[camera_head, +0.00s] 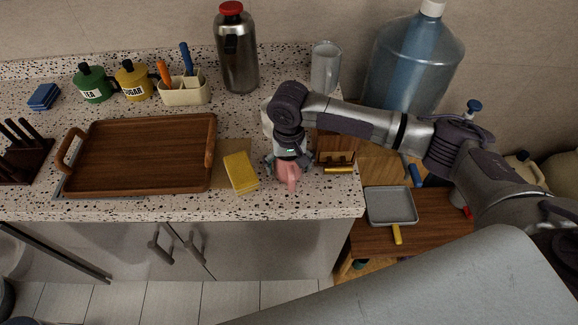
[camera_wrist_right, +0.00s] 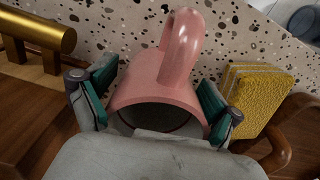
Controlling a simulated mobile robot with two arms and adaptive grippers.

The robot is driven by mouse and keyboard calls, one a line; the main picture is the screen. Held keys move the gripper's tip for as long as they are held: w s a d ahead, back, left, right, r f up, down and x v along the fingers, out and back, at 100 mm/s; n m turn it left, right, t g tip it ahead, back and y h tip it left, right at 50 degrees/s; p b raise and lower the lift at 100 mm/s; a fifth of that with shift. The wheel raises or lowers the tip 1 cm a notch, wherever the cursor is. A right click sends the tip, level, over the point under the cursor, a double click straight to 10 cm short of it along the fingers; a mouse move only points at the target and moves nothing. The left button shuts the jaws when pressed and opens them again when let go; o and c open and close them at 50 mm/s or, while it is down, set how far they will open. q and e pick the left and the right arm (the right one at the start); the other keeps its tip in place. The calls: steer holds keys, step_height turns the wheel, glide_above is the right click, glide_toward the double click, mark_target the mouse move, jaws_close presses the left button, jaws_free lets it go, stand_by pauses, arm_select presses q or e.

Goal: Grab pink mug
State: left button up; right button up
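The pink mug (camera_head: 287,178) is on the speckled counter near its front edge, partly hidden under my right gripper. In the right wrist view the mug (camera_wrist_right: 160,80) shows its round opening toward the camera and its handle pointing up in the picture. My right gripper (camera_head: 288,163) reaches down over the mug. In the right wrist view its two green-padded fingers (camera_wrist_right: 160,92) stand on either side of the mug, spread about as wide as the mug. The pads are very close to its sides; I cannot tell whether they touch. My left gripper is not in view.
A yellow sponge (camera_head: 240,172) lies just left of the mug. A wooden holder with a gold-coloured bar (camera_head: 338,168) is close on its right. A wooden tray (camera_head: 140,155) fills the counter's left part. A steel bottle (camera_head: 237,55) and glass pitcher (camera_head: 325,68) stand behind.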

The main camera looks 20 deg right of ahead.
steer(key=shift+s+f, duration=0.1)
steer(key=shift+s, duration=0.05)
steer(key=c, duration=0.7)
